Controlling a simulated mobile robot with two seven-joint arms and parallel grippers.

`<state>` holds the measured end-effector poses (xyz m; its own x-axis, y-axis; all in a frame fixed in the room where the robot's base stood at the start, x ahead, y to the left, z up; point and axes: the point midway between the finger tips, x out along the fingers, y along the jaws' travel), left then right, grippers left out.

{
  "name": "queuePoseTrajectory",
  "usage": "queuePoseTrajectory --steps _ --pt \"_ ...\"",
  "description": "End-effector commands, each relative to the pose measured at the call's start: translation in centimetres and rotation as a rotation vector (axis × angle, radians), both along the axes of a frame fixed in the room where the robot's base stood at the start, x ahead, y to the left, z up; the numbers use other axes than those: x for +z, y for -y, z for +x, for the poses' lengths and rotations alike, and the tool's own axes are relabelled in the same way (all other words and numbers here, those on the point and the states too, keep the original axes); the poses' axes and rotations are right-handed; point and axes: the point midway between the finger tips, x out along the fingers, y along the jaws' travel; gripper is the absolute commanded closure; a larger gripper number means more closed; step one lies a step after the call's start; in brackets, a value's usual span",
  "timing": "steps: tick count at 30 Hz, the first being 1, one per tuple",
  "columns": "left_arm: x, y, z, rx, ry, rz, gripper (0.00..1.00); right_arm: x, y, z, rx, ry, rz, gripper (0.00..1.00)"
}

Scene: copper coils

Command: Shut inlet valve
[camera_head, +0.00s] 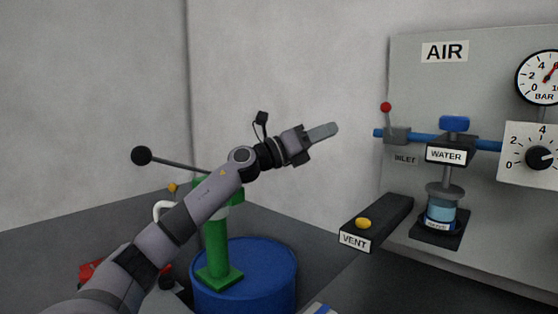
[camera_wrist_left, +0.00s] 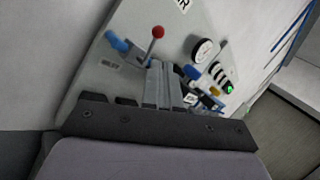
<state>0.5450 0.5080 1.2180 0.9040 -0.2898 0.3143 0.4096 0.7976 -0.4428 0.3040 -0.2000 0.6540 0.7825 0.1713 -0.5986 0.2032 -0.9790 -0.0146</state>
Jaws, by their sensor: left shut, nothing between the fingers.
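The inlet valve (camera_head: 398,135) is a grey block on a blue pipe at the left of the air panel, above the label INLET. Its thin lever stands nearly upright with a red ball (camera_head: 386,107) on top. In the left wrist view the red ball (camera_wrist_left: 158,32) shows just beyond the fingers. My left gripper (camera_head: 335,128) is shut and empty, pointing right toward the valve, apart from the lever in the head view. In the left wrist view its closed fingers (camera_wrist_left: 163,82) hide part of the valve area. My right gripper is not in view.
The panel (camera_head: 480,60) also carries a pressure gauge (camera_head: 541,78), a dial (camera_head: 540,158) and a WATER unit (camera_head: 447,155). A black VENT box (camera_head: 380,222) with a yellow button juts out below. A green hand pump (camera_head: 215,245) stands on a blue drum (camera_head: 265,265) behind my left arm.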

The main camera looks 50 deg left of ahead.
Motion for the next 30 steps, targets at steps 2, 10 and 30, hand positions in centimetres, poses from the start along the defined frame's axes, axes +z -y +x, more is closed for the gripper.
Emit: queuePoseTrajectory --steps 2,10,30 --pt "-0.8 -0.4 -0.8 0.002 -0.003 -0.001 1.0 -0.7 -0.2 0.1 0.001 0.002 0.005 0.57" --pt "-1.6 -1.1 -3.1 0.002 -0.002 0.0 1.0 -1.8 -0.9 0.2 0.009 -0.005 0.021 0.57" --pt "-3.1 -2.7 -8.6 -0.001 0.002 -0.002 1.0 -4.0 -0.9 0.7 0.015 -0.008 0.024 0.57"
